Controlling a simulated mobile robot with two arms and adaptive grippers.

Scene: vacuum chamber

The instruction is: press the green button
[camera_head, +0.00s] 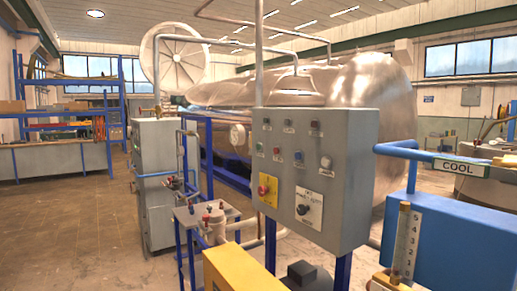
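The green button (259,147) is small and round, at the left end of the second row on the front of a grey control box (346,205). A row of small dark or red lamps or buttons lies above. Below are a red mushroom knob on a yellow plate (264,189) and a black rotary switch on a white plate (305,209). Nothing covers the green button. Neither of my grippers is in view.
A large metal tank (365,95) stands behind the control box. A yellow block (238,268) is low in front. A blue box (450,235), a numbered gauge (405,245) and a pipe labelled COOL (459,168) are at right. Open floor (70,225) lies at left.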

